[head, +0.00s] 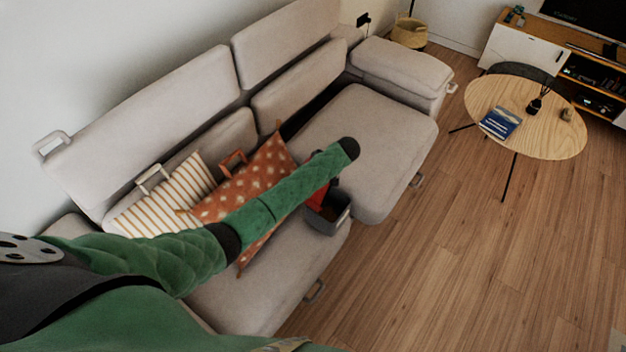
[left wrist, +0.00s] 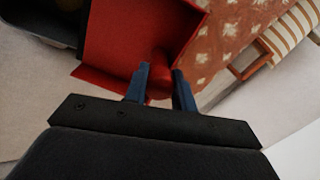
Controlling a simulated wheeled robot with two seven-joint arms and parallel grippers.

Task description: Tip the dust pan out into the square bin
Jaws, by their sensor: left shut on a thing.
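The red dust pan (left wrist: 130,35) fills the upper middle of the left wrist view. No dirt shows on the visible part of it. My left gripper (left wrist: 160,84) is shut on the pan's red handle, with one blue finger on each side. In the head view a small part of the pan (head: 317,197) shows below my green forearm, which hides the rest and most of the gripper. My right gripper is not in view.
The beige sofa (head: 375,150) carries an orange patterned cushion (head: 262,172) and a striped cushion (head: 165,200) near my left arm. A round wooden table (head: 545,130) with a blue book (head: 500,122) stands at right. The wooden floor (head: 440,270) between is clear.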

